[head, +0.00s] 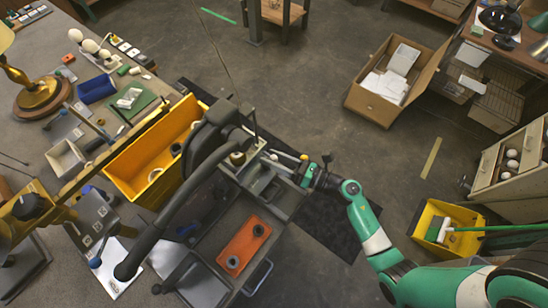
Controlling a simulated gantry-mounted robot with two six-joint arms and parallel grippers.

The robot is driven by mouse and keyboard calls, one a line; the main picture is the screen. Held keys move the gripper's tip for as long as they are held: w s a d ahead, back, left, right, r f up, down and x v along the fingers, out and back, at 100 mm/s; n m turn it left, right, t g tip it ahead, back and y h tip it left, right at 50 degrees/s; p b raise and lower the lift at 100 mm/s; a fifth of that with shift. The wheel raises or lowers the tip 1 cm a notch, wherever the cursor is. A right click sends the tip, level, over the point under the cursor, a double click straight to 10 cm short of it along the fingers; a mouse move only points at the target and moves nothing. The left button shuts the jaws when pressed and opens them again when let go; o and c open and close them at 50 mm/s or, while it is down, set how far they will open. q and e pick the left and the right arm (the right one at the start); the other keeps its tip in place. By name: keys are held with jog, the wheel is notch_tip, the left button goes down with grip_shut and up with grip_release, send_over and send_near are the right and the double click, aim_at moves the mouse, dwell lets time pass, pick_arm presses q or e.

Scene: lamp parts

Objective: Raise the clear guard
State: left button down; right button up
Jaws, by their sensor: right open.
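A dark machine (209,139) with a thick curved black hose stands at the middle. I cannot clearly make out a clear guard on it; the area under and behind the hose is dark and partly hidden. My right gripper (305,170) reaches in from the lower right on a green and white arm. My left gripper does not show.
A yellow bin (130,172) stands left of the machine, beside a cluttered bench (30,100) with a brass lamp. Bare floor lies between.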

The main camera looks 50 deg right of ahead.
jog(key=shift+c, duration=0.3)
grip_shut()
jog(key=shift+r, duration=0.1)
dwell(1.0)
